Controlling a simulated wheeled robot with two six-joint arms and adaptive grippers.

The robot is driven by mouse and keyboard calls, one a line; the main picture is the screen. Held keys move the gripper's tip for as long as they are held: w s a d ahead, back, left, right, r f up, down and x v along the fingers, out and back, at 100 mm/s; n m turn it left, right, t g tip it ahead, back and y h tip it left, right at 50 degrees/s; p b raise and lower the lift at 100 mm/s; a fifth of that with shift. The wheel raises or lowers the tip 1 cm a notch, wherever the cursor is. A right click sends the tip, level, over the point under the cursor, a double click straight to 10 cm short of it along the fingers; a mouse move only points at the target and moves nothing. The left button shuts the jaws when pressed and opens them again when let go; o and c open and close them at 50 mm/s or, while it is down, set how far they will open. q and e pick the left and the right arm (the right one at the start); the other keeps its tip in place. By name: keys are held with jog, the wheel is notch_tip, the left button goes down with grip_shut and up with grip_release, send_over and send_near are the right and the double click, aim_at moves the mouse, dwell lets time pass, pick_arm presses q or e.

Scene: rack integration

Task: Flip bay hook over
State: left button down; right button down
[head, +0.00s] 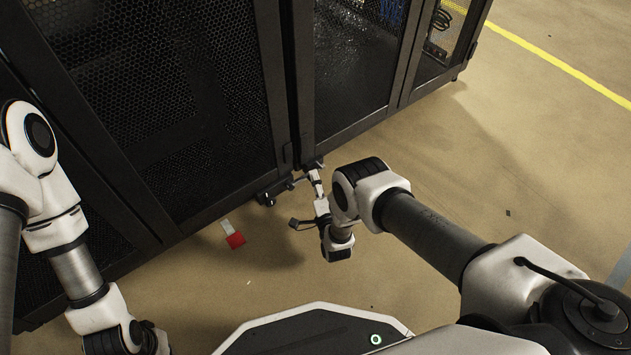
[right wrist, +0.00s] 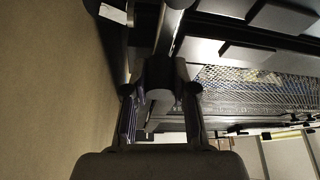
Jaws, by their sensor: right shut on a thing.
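Two tall black racks with mesh doors (head: 190,90) stand side by side. My right gripper (head: 314,178) is low at the foot of the racks, near the gap between them. In the right wrist view its two fingers (right wrist: 160,92) are closed on a dark rounded piece (right wrist: 160,74), which I take to be the bay hook. A metal bar runs upward behind it. In the head view the hook is too small and dark to separate from the rack's base. My left gripper (head: 145,342) is at the bottom left, partly shown; its jaws cannot be made out.
A red and white tag (head: 235,240) lies on the floor in front of the left rack. The tan floor to the right is clear, with a yellow line (head: 560,66). The rack's lower edge is very close to my right gripper.

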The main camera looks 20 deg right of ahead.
jog(key=shift+r, duration=0.1)
dwell(0.3)
jog(key=c, duration=0.9)
grip_release()
jog(key=s, duration=0.8)
jog(key=s+f, duration=0.1)
jog(key=s, duration=0.3)
jog(key=shift+a, duration=0.25)
